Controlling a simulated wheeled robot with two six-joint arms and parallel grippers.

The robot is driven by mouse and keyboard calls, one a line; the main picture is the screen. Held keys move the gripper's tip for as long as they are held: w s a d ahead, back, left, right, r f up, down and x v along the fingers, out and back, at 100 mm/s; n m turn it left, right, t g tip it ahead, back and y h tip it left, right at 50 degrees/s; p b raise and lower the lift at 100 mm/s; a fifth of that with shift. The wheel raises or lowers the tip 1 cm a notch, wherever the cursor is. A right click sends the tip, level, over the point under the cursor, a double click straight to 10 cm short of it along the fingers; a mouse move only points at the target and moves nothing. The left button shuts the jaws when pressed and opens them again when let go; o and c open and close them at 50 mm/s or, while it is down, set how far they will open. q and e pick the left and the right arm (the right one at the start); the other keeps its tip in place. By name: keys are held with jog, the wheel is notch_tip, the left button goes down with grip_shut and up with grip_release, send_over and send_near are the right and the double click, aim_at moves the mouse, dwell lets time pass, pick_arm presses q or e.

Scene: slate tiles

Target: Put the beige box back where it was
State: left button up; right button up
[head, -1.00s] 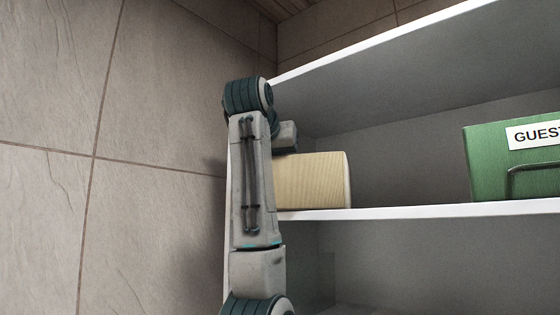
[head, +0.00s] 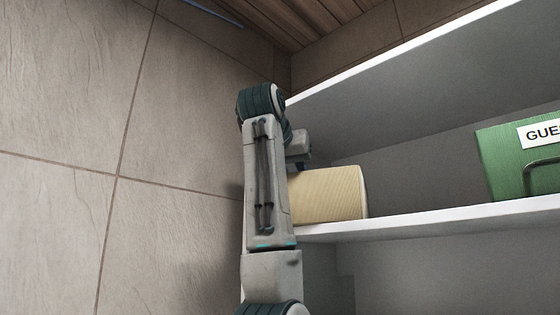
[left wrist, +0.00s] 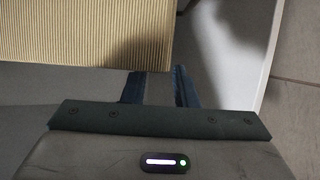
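The beige box (head: 330,193) has a ribbed face and stands on the white shelf (head: 420,223), at its left end. My left arm hides the box's left part in the head view. In the left wrist view the box (left wrist: 85,32) fills the upper left. My left gripper (left wrist: 172,75) has two dark blue fingers, a narrow gap apart, at the box's lower right corner. The box seems to cover one fingertip, so I cannot tell whether they grip it. In the head view the fingers are hidden behind my arm. My right gripper is not in view.
A green bin (head: 510,160) with a white label, partly cut off, stands on the same shelf to the right. The shelf between box and bin is clear. A tiled wall (head: 60,120) is close on the left. A white upper panel edge (head: 400,49) runs above.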

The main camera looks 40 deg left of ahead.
pick_arm(q)
jog(key=b+v, duration=0.5)
jog(key=v, duration=0.4)
jog(key=shift+s, duration=0.3)
dwell(1.0)
